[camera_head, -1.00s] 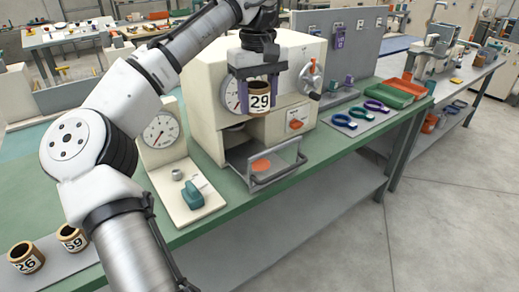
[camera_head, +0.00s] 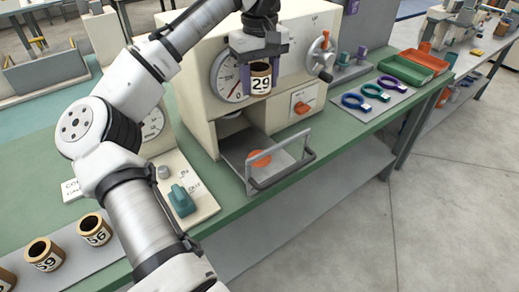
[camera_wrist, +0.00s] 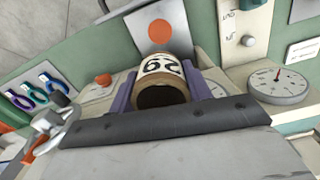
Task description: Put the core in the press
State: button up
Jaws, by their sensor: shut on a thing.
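In the wrist view the core (camera_wrist: 163,69) sits between the two purple fingers (camera_wrist: 163,90). The press (camera_head: 240,65) is a cream box with a dial, a crank wheel and an orange switch. Its drawer-like tray (camera_head: 236,152) with a grey bar handle is pulled out at the front and has an orange round spot (camera_head: 259,159) on its floor. The core is held above the tray, apart from it, in front of the press face.
More numbered cores (camera_head: 45,254) stand on a grey mat at the lower left. A gauge stand with a teal clamp (camera_head: 182,201) is left of the press. Coloured rings (camera_head: 375,92) and green and red trays (camera_head: 404,69) lie to the right.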

notch_tip(320, 180, down, 21)
jog(key=shift+f+p, duration=0.2)
jog(key=shift+p, duration=0.9)
jog(key=shift+f, duration=0.15)
jog(key=o, duration=1)
jog(key=shift+c, duration=0.2)
notch_tip(320, 180, up, 12)
jog(key=b, duration=0.2)
jog(key=shift+r, duration=0.2)
